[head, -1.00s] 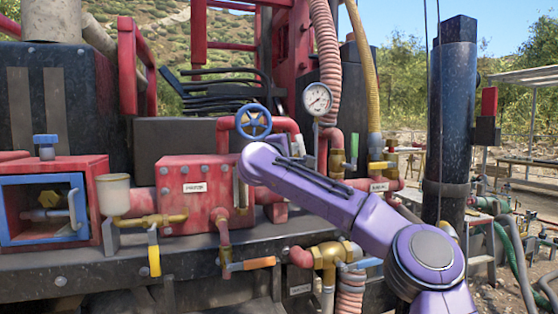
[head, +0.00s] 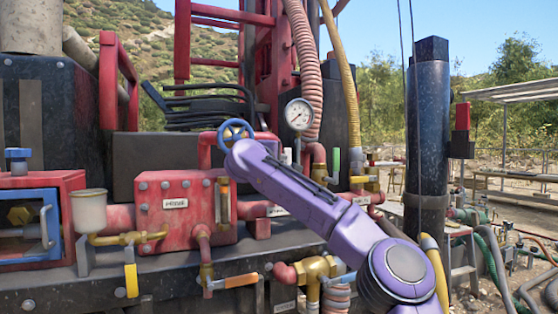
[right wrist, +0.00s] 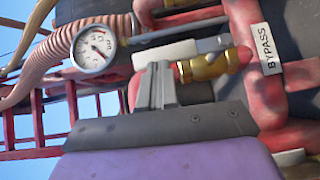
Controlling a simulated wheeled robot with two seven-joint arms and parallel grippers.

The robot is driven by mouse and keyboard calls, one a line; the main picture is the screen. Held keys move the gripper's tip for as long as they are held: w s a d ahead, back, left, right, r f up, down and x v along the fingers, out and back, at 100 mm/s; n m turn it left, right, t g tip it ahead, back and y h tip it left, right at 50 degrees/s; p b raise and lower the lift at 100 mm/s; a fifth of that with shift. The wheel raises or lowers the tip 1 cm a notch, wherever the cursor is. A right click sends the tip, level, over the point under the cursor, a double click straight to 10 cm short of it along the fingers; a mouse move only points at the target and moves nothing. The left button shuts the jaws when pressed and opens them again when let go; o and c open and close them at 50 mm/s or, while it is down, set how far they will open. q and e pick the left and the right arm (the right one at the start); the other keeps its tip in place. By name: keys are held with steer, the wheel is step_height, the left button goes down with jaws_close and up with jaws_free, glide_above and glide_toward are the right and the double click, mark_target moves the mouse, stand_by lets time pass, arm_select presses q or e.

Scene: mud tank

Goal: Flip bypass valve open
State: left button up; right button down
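The bypass label (right wrist: 267,48) is on a red pipe in the right wrist view, beside a brass valve fitting (right wrist: 208,66). A pale grey bar (right wrist: 165,52) lies just beyond my right gripper (right wrist: 157,85). Its grey fingers look close together, with nothing clearly seen between them. I cannot tell whether they touch the bar. In the head view my purple right arm crosses in front of the pipes below the gauge, hiding the gripper and most of that fitting. A small label (head: 277,211) shows below the arm. My left gripper is not in view.
A pressure gauge (head: 298,114) and a blue handwheel (head: 235,131) stand close to my arm. A green-handled valve (head: 336,163) is to the right. A dark post (head: 427,140) stands at right.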

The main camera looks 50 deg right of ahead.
steer(key=shift+a, duration=0.1)
steer(key=w+a+b+v, duration=0.1)
steer(key=b+v, duration=0.4)
steer(key=v, duration=0.7)
steer(key=shift+w+a+f, duration=0.25)
steer(key=shift+w+a, duration=0.1)
steer(key=shift+w, duration=0.25)
